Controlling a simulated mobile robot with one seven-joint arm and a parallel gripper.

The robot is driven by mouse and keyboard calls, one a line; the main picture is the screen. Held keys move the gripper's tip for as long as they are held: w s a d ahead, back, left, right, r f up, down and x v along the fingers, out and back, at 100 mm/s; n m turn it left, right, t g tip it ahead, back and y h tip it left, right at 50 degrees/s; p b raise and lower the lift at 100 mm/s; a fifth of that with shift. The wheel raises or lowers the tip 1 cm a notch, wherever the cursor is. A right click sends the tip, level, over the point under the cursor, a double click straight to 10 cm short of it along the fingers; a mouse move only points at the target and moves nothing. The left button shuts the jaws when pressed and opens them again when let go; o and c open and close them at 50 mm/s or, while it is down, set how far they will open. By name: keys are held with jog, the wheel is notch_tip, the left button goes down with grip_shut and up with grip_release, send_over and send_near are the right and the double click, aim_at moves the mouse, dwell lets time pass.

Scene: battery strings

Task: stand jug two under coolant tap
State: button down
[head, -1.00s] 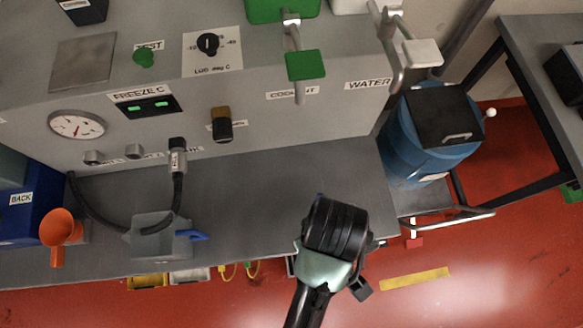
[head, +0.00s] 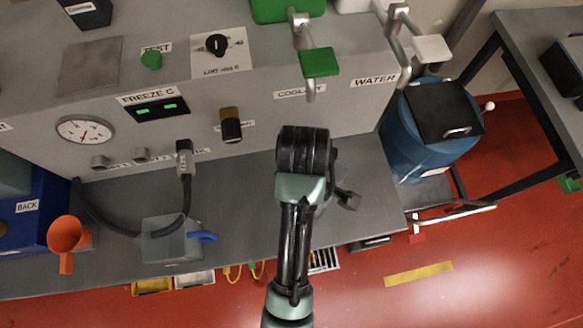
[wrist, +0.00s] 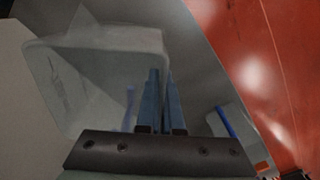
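The coolant tap (head: 319,62) has a green lever and hangs over the bench front, above the COOLANT label. My gripper (wrist: 163,75) shows in the wrist view with its fingers close together against a pale, translucent jug (wrist: 75,85). It appears shut on that jug's handle, though the grip is partly hidden. In the head view my black wrist covers the gripper and this jug, at the bench right of centre, below the tap. A second pale jug (head: 165,240) with a blue handle stands on the bench at left. No jug number is readable.
A black hose hangs from the panel by the second jug. An orange funnel (head: 66,236) and a blue BACK bin (head: 35,205) are at left. The water tap (head: 428,48) and a blue drum (head: 415,145) are at right.

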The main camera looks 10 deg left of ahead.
jog(key=w+a, duration=0.2)
jog(key=w, duration=0.5)
jog(key=f, duration=0.5)
jog(key=shift+w+a+f, duration=0.1)
jog(key=shift+a+f, duration=0.1)
jog(key=shift+f, duration=0.15)
jog(key=shift+w+f+p, duration=0.2)
jog(key=shift+f+p, duration=0.25)
jog(key=shift+f, duration=0.2)
jog(key=shift+f, duration=0.1)
jog(key=c, duration=1.5)
grip_release()
jog(key=shift+f, duration=0.1)
jog(key=o, duration=0.4)
